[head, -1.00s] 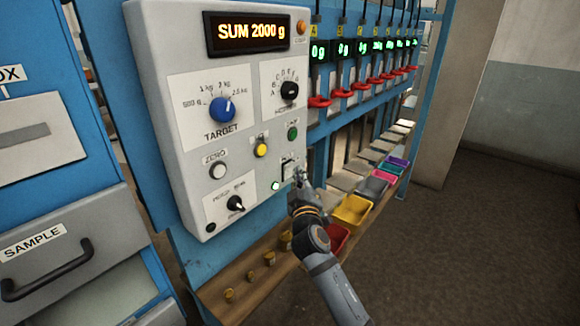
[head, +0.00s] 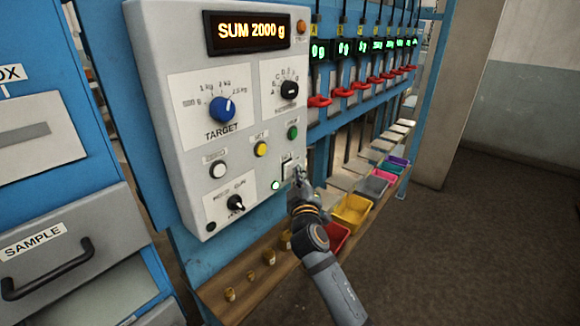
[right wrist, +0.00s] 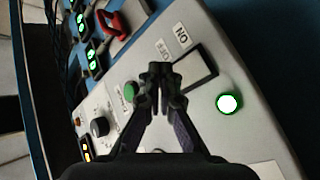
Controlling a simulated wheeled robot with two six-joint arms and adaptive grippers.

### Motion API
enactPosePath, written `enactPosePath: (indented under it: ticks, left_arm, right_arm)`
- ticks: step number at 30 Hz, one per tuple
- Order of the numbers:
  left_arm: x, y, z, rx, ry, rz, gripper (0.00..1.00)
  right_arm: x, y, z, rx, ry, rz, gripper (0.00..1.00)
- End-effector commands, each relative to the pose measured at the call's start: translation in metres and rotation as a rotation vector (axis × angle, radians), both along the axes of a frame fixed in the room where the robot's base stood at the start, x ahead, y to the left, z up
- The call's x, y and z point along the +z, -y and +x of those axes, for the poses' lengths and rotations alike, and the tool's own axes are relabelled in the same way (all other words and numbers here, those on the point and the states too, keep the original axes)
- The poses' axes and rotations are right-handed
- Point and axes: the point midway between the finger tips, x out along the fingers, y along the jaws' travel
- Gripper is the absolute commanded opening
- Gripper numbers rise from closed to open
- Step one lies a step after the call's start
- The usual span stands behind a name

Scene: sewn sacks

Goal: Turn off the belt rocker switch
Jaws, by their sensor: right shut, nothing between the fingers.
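The belt rocker switch (head: 287,168) is a small pale rocker in a dark frame, low on the right side of the grey control panel (head: 185,150). In the right wrist view the rocker (right wrist: 198,70) shows beside ON and OFF labels. A round green lamp next to it (right wrist: 229,104) is lit; it also glows in the head view (head: 275,185). My right gripper (right wrist: 157,72) is shut and empty, its tips in front of the panel close beside the rocker. In the head view the gripper (head: 299,174) partly covers the switch area; contact cannot be told. My left gripper is not in view.
The panel also carries a display reading SUM 2000 g (head: 251,31), a blue TARGET knob (head: 222,109), a yellow button (head: 260,149) and a green button (head: 293,132). Coloured bins (head: 352,212) stand right of my arm. A wooden shelf (head: 250,285) with small brass pieces lies below.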

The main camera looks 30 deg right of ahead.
Motion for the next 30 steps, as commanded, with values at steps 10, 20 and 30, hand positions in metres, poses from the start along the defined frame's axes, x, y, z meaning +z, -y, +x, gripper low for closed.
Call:
enactPosePath:
  ticks: [10, 20, 30]
  left_arm:
    - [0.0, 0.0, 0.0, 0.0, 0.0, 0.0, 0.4]
    - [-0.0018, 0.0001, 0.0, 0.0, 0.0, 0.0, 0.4]
    - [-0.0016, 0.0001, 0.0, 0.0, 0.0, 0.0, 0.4]
  right_arm:
    - [0.0, 0.0, 0.0, 0.0, 0.0, 0.0, 0.0]
    - [0.0012, -0.0029, 0.0072, 0.0, 0.0, 0.0, 0.0]
    - [0.0013, -0.0033, 0.0079, 0.0, 0.0, 0.0, 0.0]
